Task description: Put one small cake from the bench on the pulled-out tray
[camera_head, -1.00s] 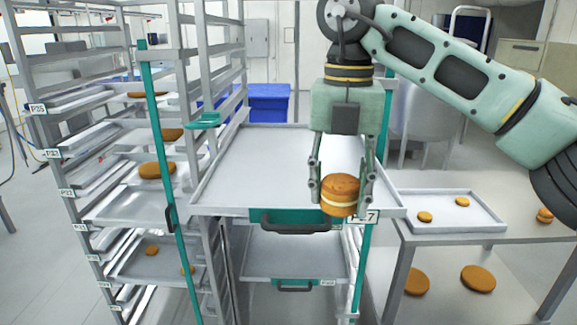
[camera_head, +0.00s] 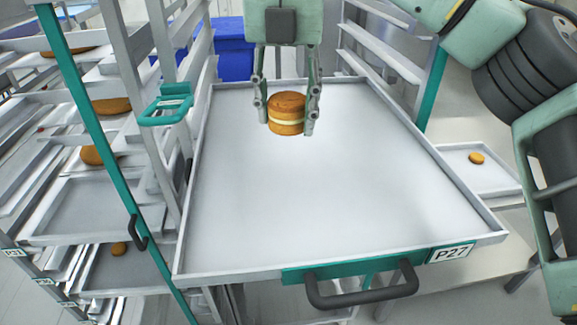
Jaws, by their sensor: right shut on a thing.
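My right gripper (camera_head: 287,115) is shut on a small round cake (camera_head: 286,105) with a pale cream layer between two brown halves. It holds the cake upright over the far half of the pulled-out tray (camera_head: 330,205). I cannot tell whether the cake's underside touches the tray. The tray is grey, with raised rims, a teal front, a dark handle and the label P27, and its surface is otherwise bare. The bench (camera_head: 440,285) shows at the right, partly behind the tray and my arm. My left gripper is not in view.
A rack at the left holds trays with several brown rounds (camera_head: 92,155). A teal latch (camera_head: 166,105) sticks out beside the tray's left rim. A smaller tray (camera_head: 500,175) with one brown round (camera_head: 476,158) lies at the right. Blue bins (camera_head: 228,45) stand behind.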

